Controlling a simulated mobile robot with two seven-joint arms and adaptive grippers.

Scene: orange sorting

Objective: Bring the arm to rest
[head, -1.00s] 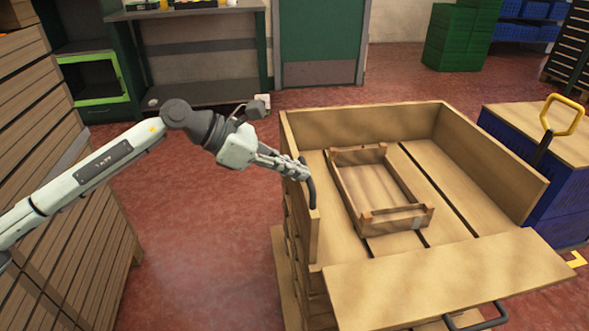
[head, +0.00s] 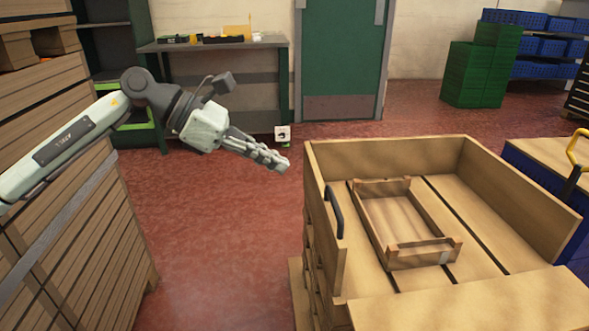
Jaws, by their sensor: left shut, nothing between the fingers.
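My left gripper (head: 281,163) is shut and empty. It hangs in the air over the red floor, just left of the large wooden bin (head: 472,143), apart from it. My left arm comes in from the left edge, bent at a dark joint. The bin holds a small open wooden crate (head: 447,246), which looks empty. A black handle (head: 335,212) is on the bin's left wall, to the right of and below my gripper. My right gripper is out of view.
A tall wooden stack (head: 105,220) stands at the left, close beside and behind my arm. A workbench (head: 215,43) and a green door (head: 340,50) are at the back. Green crates (head: 480,70) stand at the back right. Red floor (head: 220,250) is clear between stack and bin.

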